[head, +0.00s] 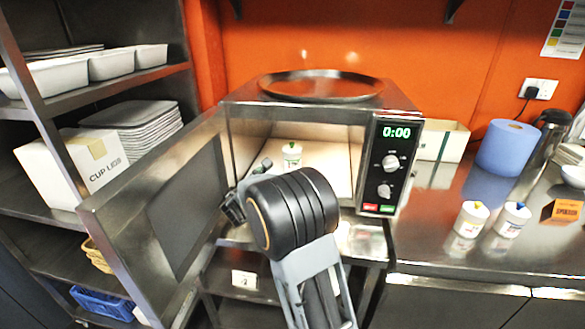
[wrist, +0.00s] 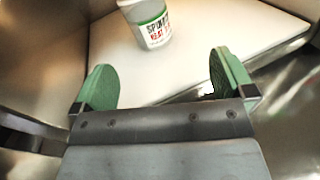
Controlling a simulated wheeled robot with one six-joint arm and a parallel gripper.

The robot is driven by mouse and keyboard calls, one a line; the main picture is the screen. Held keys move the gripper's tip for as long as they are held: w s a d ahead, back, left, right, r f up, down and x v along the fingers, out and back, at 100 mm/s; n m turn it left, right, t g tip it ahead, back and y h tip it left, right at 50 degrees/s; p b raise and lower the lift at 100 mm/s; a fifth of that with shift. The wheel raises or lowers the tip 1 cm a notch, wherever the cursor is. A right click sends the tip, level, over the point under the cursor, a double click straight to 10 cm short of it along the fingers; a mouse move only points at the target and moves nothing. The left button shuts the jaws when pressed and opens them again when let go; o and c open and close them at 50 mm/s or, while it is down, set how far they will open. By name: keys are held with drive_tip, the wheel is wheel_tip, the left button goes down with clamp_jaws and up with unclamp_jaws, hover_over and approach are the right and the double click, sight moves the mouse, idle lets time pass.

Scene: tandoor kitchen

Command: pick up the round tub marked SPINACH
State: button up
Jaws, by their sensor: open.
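The round tub marked SPINACH (wrist: 152,27) is white with a green band at the top of its label. It stands on the pale floor inside the open microwave (head: 385,165); the head view shows it too (head: 291,157). The top of the tub is cut off in the wrist view. My gripper (wrist: 163,80) is open with green finger pads, and nothing is between them. It is at the microwave's opening, short of the tub, which lies ahead between the lines of the fingers. In the head view my arm hides most of the gripper.
The microwave door (head: 160,195) stands wide open on the left. A round dark tray (head: 320,86) lies on top of the microwave. On the right counter are two small white tubs (head: 470,218) (head: 512,219), a blue roll (head: 507,147) and an orange box (head: 562,211).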

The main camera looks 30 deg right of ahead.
sight(288, 160)
drive_tip(key=shift+n+t, duration=0.6)
drive_tip(key=shift+n, duration=0.2)
drive_tip(key=x, duration=0.2)
drive_tip(key=w+x, duration=0.1)
drive_tip(key=x, duration=0.5)
drive_tip(key=shift+w+a+f+p, duration=0.15)
drive_tip(key=shift+w+f+p, duration=0.1)
drive_tip(key=shift+w+p, duration=0.1)
drive_tip(key=shift+p+x, duration=0.6)
drive_tip(key=shift+x, duration=2.35)
drive_tip(key=shift+w, duration=0.1)
drive_tip(key=c, duration=1)
drive_tip(key=shift+r, duration=0.1)
drive_tip(key=shift+c, duration=0.9)
